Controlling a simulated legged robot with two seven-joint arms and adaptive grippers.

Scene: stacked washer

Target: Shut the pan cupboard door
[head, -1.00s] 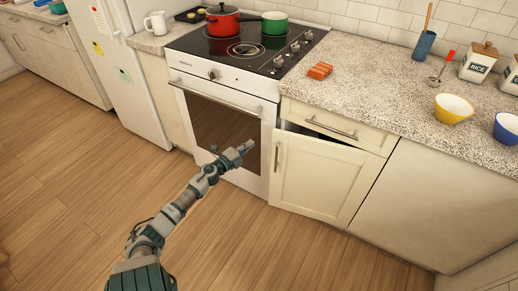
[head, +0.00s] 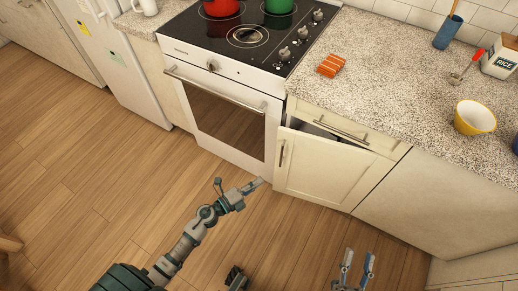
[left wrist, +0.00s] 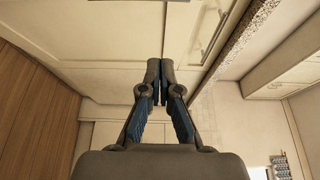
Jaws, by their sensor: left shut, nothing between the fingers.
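The pan cupboard door (head: 322,174) is a cream panel below a drawer, right of the oven. It stands ajar, with a dark gap along its top and its upright handle (head: 282,153) near the left edge. My left gripper (head: 258,184) is shut and empty, low in front of the oven, just left of the door's lower left corner in the picture. I cannot tell whether it touches the door. In the left wrist view its closed fingertips (left wrist: 153,68) show against pale cabinet fronts. My right gripper (head: 358,258) is open and empty at the bottom, below the door.
The drawer (head: 345,125) sits above the door, under the granite counter (head: 390,85). The oven (head: 225,115) stands to the left, with a red pot and a green pot on its hob. A plain panel (head: 430,205) is to the right. The wooden floor in front is clear.

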